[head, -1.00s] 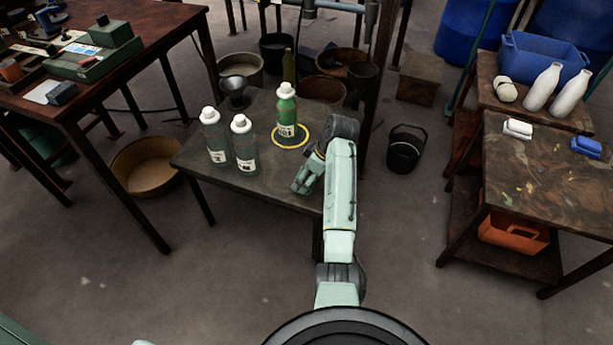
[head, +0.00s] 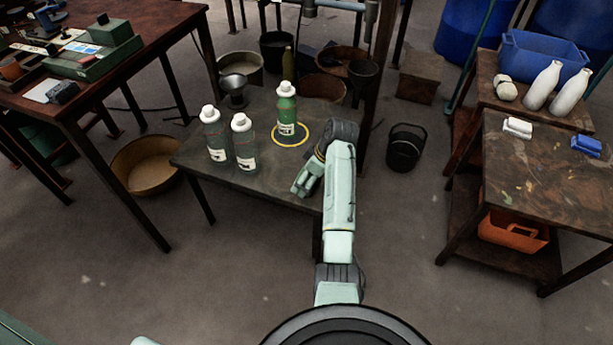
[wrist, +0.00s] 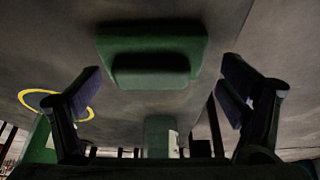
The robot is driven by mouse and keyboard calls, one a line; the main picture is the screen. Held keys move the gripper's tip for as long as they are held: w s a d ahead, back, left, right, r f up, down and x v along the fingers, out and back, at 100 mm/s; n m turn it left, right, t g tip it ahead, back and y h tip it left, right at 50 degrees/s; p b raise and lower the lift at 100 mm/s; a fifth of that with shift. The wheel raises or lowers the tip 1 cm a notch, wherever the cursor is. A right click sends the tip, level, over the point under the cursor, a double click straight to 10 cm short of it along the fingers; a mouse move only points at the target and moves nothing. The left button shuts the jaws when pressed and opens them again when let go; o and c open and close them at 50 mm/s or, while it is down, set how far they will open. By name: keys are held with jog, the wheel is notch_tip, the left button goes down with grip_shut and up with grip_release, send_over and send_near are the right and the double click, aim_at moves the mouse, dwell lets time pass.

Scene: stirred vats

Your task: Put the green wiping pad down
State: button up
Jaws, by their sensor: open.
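The green wiping pad (wrist: 150,50) shows in the wrist view, a flat green slab with a darker green block on it. It appears to lie flat on the dark work table (head: 255,185). My gripper (wrist: 160,75) is open, with one finger on each side of the pad and visible gaps between fingers and pad. In the head view my gripper (head: 302,186) is low over the table's right part, and I cannot make out the pad there.
A green bottle (head: 286,112) stands at a yellow ring (head: 303,141) left of my gripper. Two grey-green bottles (head: 214,135) (head: 244,145) and a dark funnel (head: 234,90) stand further left. A side table (head: 545,165) at right bears white and blue blocks.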

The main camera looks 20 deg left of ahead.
jog(key=shift+r, duration=0.15)
jog(key=v, duration=1.2)
